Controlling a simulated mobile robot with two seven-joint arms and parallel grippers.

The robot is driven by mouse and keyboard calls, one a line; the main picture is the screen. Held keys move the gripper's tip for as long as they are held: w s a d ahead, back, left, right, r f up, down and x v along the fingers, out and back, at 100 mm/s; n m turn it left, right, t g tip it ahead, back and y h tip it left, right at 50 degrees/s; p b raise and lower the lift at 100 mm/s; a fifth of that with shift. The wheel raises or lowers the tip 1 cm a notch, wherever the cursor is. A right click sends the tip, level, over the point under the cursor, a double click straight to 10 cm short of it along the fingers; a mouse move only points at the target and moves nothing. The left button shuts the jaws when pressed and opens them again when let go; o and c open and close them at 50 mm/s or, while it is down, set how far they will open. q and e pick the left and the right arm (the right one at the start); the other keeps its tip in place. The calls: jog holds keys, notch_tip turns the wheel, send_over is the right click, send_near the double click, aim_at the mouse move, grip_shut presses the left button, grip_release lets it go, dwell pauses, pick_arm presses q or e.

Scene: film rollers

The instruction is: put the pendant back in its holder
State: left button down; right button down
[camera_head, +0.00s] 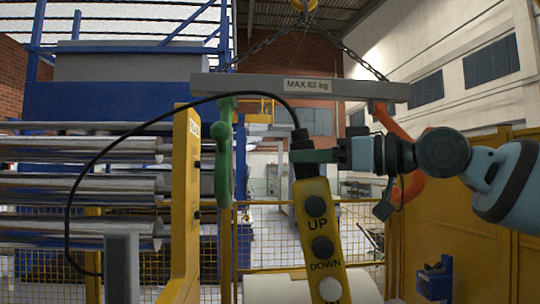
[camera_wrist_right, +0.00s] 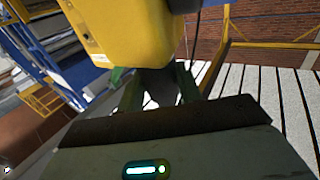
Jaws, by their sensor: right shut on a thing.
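The pendant (camera_head: 318,235) is a yellow hand control with an UP button, a DOWN button and a pale button below them. It hangs close in front of me, slightly tilted. My right gripper (camera_head: 312,156) comes in from the right and is shut on its top end, just below the black cable neck. In the right wrist view the pendant's yellow body (camera_wrist_right: 125,35) lies beyond the gripper fingers (camera_wrist_right: 158,88). A small blue bracket (camera_head: 435,281), which looks like the holder, is on the yellow panel at lower right, apart from the pendant. My left gripper is not in view.
The black cable (camera_head: 88,165) arches left from the pendant to a grey post (camera_head: 121,268). A lifting beam (camera_head: 300,87) hangs on chains above, with a green hook (camera_head: 222,165) and an orange hook (camera_head: 400,130). A yellow post (camera_head: 186,200) and metal rollers (camera_head: 80,187) stand left.

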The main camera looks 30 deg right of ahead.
jog(key=s+d+f+m+t+h, duration=0.1)
jog(key=d+f, duration=0.3)
jog(key=d, duration=0.6)
jog(key=s+d+f+m+t+h, duration=0.1)
jog(key=d+f, duration=0.4)
jog(key=d, duration=0.5)
jog(key=s+d+f+m+h, duration=0.15)
jog(key=d+f, duration=0.25)
jog(key=f, duration=0.5)
jog(key=s+d+f+m+t+h, duration=0.15)
jog(key=d+f, duration=0.25)
jog(key=f, duration=0.4)
jog(key=s+d+f+h, duration=0.2)
jog(key=s+d+f, duration=0.15)
jog(key=f, duration=0.55)
jog(key=w+a+f, duration=0.1)
jog(key=a+f, duration=0.6)
jog(key=a, duration=0.6)
jog(key=a+f, duration=0.8)
jog(key=a, duration=0.5)
jog(key=s+a+f+y, duration=0.1)
jog(key=s+a, duration=0.3)
jog(key=a, duration=0.2)
jog(key=s+a+f+n+y, duration=0.1)
jog(key=s+a+f, duration=0.1)
jog(key=a, duration=0.5)
jog(key=shift+s+g, duration=0.45)
jog(key=shift+s, duration=0.45)
